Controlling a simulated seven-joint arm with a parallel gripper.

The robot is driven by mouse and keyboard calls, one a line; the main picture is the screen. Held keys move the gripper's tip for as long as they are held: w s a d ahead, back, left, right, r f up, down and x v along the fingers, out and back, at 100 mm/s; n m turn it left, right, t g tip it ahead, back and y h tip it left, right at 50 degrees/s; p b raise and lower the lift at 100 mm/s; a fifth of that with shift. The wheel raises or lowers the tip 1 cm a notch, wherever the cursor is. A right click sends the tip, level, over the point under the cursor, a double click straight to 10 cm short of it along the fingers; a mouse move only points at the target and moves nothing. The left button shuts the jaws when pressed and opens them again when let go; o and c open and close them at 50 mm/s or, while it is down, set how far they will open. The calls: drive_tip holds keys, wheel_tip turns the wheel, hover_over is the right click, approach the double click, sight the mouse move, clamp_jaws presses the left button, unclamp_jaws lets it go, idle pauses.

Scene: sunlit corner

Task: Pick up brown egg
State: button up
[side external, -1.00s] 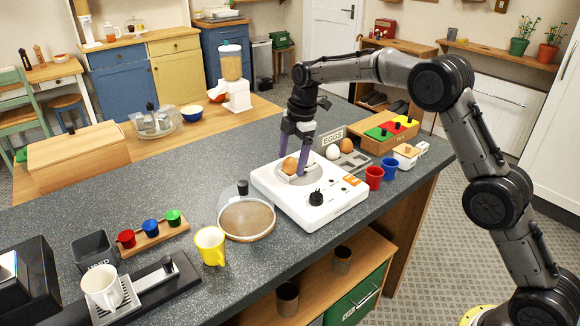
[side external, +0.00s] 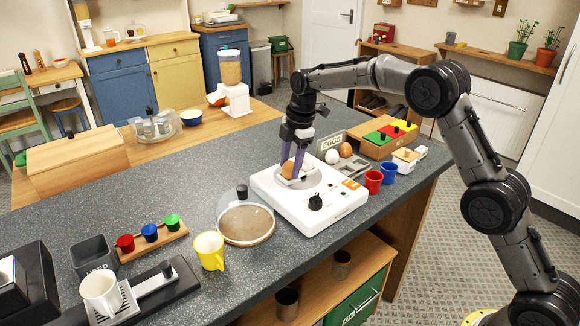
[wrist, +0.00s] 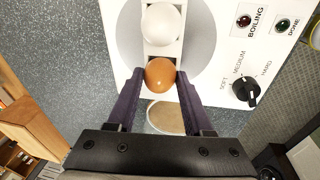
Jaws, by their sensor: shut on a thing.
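A brown egg (wrist: 160,75) sits at the near end of a white holder on the egg cooker (side external: 325,210). A white egg (wrist: 160,23) is beside it in the wrist view. My gripper (wrist: 160,82) is shut on this brown egg, with a purple finger on each side. In the side view my gripper (side external: 291,170) points down over the cooker's round plate, and the held brown egg (side external: 287,167) is partly hidden by the fingers. Another brown egg (side external: 346,149) and a white egg (side external: 332,156) stand by the EGGS sign (side external: 331,142).
The cooker has a black dial (side external: 315,201) at its front. Red (side external: 373,182) and blue (side external: 388,172) cups stand to its right. A round glass lid (side external: 246,222) lies to its left, near a yellow mug (side external: 209,250).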

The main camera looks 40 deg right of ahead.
drive_tip(key=shift+r, duration=0.65)
drive_tip(key=s+d+r, duration=0.1)
drive_tip(key=s+r, duration=1.1)
drive_tip(key=s, duration=0.2)
drive_tip(key=d+f, duration=0.4)
drive_tip(key=d, duration=0.4)
drive_tip(key=d+f, duration=0.4)
drive_tip(key=d, duration=0.5)
drive_tip(key=shift+w+d+f, duration=0.15)
drive_tip(key=shift+d+f, duration=0.1)
drive_tip(key=shift+d, duration=0.05)
drive_tip(key=shift+f, duration=1.25)
drive_tip(key=shift+f, duration=1.8)
idle(0.3)
